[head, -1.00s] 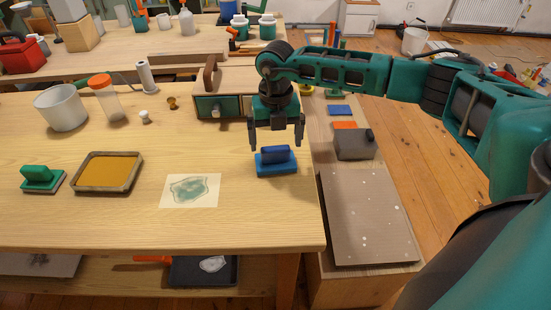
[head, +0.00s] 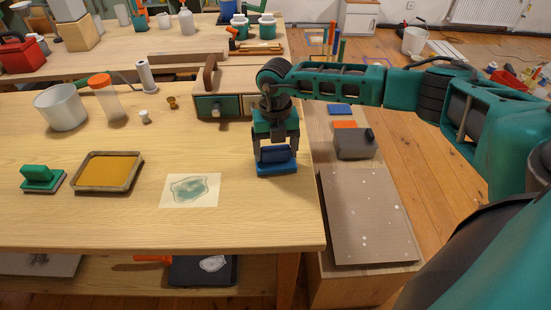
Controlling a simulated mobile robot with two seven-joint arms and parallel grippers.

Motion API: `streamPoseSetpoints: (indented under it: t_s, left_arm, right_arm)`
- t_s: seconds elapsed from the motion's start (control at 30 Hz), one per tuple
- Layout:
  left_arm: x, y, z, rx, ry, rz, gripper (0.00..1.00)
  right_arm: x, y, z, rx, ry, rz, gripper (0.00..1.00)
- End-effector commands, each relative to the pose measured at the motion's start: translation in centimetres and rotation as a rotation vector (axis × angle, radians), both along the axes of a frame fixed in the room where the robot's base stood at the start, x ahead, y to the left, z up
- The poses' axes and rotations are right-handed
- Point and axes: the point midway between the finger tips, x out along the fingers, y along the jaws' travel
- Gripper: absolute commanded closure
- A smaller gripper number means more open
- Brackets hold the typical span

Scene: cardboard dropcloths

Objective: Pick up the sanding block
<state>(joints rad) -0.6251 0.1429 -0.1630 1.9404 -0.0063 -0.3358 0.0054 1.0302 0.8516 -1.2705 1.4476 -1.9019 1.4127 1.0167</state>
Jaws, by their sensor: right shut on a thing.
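A blue sanding block (head: 277,168) with a darker blue raised handle sits on the wooden table near its right edge. My right gripper (head: 276,153) points down over it, with a finger on each side of the handle, and is shut on it. The block looks flat on the table; I cannot tell any gap beneath it. A green block (head: 40,178) of similar shape with a handle lies at the far left of the table. My left gripper is not in view.
A tray with ochre content (head: 108,172) and a paper sheet with a green patch (head: 190,190) lie left of the block. A wooden caddy with drawers (head: 215,105) stands behind. A grey container (head: 354,144) and a speckled board (head: 366,215) lie to the right on a lower surface.

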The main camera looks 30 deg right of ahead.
Motion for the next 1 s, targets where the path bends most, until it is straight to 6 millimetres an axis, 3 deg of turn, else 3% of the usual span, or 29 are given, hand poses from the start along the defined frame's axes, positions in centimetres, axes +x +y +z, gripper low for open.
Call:
streamPoseSetpoints:
  t_s: [0.37,0.57,0.67,1.0]
  left_arm:
    - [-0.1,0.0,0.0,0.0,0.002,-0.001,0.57]
    - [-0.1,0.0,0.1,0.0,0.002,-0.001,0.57]
    - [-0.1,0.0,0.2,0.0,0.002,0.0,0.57]
    - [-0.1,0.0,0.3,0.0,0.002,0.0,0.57]
  right_arm:
    - [0.1,0.0,0.4,0.0,-0.002,0.0,0.53]
    - [0.1,0.0,2.6,0.0,-0.004,0.001,0.53]
    - [0.2,0.0,4.7,0.001,-0.007,0.0,0.53]
    - [0.1,0.0,14.4,0.0,-0.007,0.0,0.53]
